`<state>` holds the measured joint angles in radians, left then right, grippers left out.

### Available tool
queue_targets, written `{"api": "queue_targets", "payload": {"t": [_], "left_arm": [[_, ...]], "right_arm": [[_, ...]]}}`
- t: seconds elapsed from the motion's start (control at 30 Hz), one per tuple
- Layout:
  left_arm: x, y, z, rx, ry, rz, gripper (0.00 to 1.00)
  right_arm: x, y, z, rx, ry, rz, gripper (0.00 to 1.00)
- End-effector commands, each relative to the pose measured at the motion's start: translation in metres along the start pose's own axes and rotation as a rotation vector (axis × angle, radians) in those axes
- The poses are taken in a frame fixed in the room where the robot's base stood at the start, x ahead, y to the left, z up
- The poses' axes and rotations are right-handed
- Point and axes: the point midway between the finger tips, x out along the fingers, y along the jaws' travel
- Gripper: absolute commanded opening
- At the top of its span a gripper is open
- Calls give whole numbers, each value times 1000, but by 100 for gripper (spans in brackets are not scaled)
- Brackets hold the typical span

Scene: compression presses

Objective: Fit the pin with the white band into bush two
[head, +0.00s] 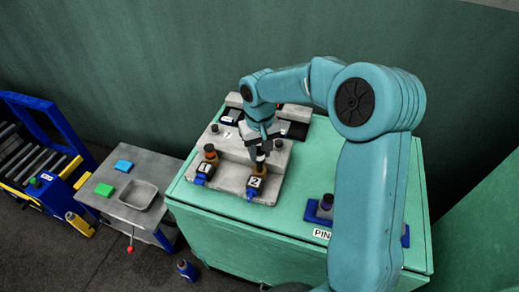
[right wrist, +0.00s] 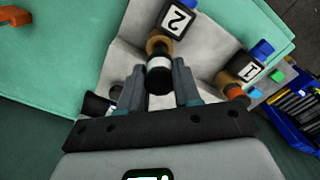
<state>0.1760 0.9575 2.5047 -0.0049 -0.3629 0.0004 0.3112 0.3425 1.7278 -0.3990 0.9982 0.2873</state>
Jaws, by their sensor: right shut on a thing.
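The pin with the white band (right wrist: 159,66) is dark with a pale band and shows between the fingers of my right gripper (right wrist: 158,88). In the head view my right gripper (head: 261,150) reaches down over the grey press block and is shut on this pin. Bush two (right wrist: 160,42) is a brass-coloured ring beside the label 2 (right wrist: 178,19); it also shows in the head view (head: 258,169). The pin lines up with the bush, its far end at the ring. I cannot tell how deep it sits. My left gripper is not in view.
Bush one, with an orange-brown ring (head: 210,151), stands left of bush two by label 1. A blue pin stand (head: 313,212) holds a dark pin at right on the green bench. A grey side table (head: 120,205) carries a tray and coloured blocks. Bench space before the block is clear.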

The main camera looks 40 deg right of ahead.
Motion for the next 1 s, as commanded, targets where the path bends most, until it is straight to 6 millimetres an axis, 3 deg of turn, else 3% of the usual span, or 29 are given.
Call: {"api": "queue_targets", "payload": {"t": [1.0], "left_arm": [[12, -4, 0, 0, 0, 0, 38]], "right_arm": [[15, 0, 0, 0, 0, 0, 1]]}}
